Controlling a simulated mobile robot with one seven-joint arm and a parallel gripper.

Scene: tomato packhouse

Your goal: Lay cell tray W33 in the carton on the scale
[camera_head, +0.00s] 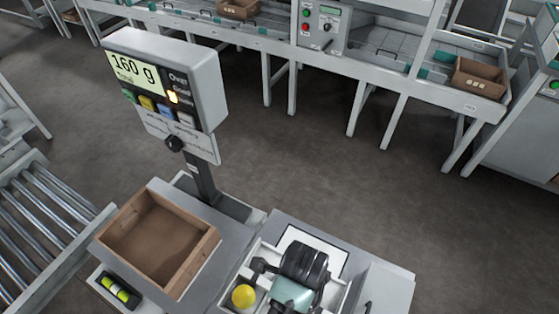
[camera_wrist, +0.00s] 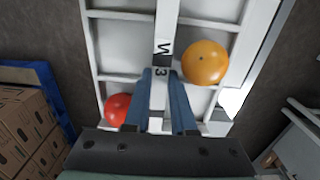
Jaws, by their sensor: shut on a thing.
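The carton (camera_head: 113,232) is an open brown box with an empty-looking inside. It sits on the scale (camera_head: 210,272), whose display (camera_head: 137,72) reads 160 g. Cell tray W33 (camera_wrist: 162,25) is white, with divided cells and a lettered middle bar; the last character is hidden by my gripper. It holds an orange tomato (camera_wrist: 204,62) and a red tomato (camera_wrist: 118,109). My gripper (camera_wrist: 162,92) is shut on the middle bar. In the head view my gripper (camera_head: 292,292) is right of the carton and hides much of the tray; a yellow tomato (camera_head: 243,296) shows beside it.
A spirit level (camera_head: 120,290) lies at the scale's front left. A roller conveyor (camera_head: 40,225) runs at the left. A grey bench (camera_head: 390,285) is at the right. Stacked cartons (camera_wrist: 28,125) show in the wrist view. A sorting line (camera_head: 400,75) stands behind open floor.

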